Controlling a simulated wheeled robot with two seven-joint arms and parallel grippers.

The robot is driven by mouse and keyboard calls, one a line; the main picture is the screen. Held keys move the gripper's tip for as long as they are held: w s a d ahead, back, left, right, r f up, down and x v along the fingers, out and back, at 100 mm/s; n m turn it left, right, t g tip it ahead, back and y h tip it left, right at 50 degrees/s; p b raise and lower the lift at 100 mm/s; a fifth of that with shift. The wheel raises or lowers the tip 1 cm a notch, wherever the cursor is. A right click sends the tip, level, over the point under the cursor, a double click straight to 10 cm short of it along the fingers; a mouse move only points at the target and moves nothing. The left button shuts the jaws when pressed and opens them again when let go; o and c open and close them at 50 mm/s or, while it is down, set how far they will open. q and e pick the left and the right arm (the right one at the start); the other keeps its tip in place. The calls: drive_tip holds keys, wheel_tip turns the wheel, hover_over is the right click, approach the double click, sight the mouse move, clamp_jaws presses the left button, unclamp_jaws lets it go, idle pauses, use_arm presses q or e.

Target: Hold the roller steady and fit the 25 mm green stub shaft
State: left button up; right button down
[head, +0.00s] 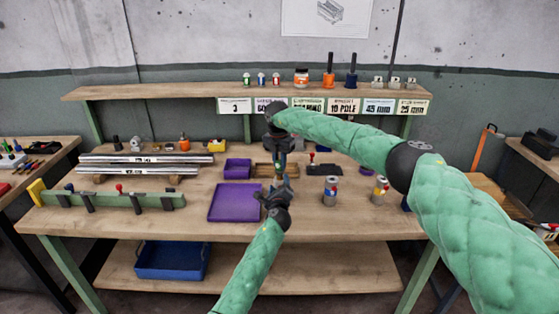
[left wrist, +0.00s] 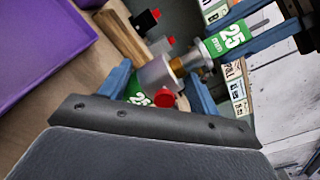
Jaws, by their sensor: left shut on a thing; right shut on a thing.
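My left gripper (head: 279,184) is shut on the roller, low over the middle of the bench. A brass-coloured piece (left wrist: 178,66) sits between roller and shaft. The two are nearly in line; I cannot tell whether the shaft has entered the roller.
A purple tray (head: 233,215) lies left of my grippers, with a small purple bin (head: 237,168) behind it. Two cans (head: 330,190) (head: 379,190) stand to the right. A green rail fixture (head: 105,203) and silver rods (head: 145,162) occupy the left. A labelled shelf (head: 180,92) runs behind.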

drive_tip(key=shift+f, duration=1)
drive_tip(key=shift+r, duration=0.15)
drive_tip(key=shift+r, duration=1.45)
drive_tip(key=shift+f, duration=1.55)
idle(1.0)
drive_tip(key=c, duration=1.2)
unclamp_jaws()
drive_tip(key=shift+f, duration=0.1)
drive_tip(key=r, duration=1.2)
drive_tip(key=shift+s+a+r, duration=0.15)
drive_tip(key=shift+a, duration=0.05)
